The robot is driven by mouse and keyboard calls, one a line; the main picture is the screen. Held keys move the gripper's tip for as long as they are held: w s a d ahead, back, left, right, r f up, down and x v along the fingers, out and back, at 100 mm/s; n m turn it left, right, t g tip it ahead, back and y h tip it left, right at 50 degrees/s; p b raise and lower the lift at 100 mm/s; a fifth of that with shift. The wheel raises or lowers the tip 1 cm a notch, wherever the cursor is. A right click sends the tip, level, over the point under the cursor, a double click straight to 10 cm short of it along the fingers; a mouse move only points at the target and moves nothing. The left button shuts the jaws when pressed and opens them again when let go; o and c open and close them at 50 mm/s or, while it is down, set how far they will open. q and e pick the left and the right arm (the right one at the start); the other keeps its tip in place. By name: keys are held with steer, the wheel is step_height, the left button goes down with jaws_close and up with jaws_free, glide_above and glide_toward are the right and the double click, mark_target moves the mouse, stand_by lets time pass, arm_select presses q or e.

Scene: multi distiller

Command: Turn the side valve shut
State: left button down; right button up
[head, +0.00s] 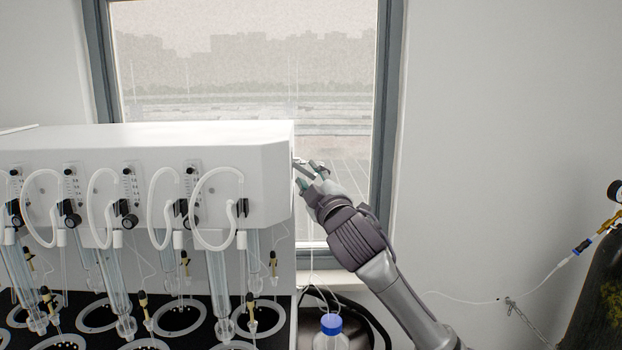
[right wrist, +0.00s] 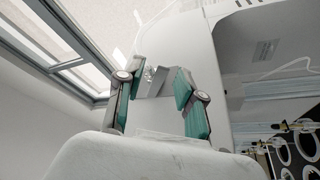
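The distiller's white housing (head: 200,165) fills the left of the head view, and its right end wall faces my right arm. My right gripper (head: 309,173) is at that end wall, near the upper front corner. In the right wrist view my right gripper (right wrist: 158,82) has its two fingers spread apart. A small metallic fitting, which looks like the side valve (right wrist: 159,76), shows between the fingertips. I see a gap to the fingers, and contact cannot be made out. In the head view the valve is largely hidden by the gripper. My left gripper is not in view.
White tubes (head: 215,170), flow meters and glass columns hang along the housing's front. A blue-capped bottle (head: 331,325) stands below my right arm. A window (head: 250,60) is behind. A dark gas cylinder (head: 600,290) stands at far right. Space right of the arm is fairly clear.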

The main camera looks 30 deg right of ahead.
steer(key=v, duration=1.2)
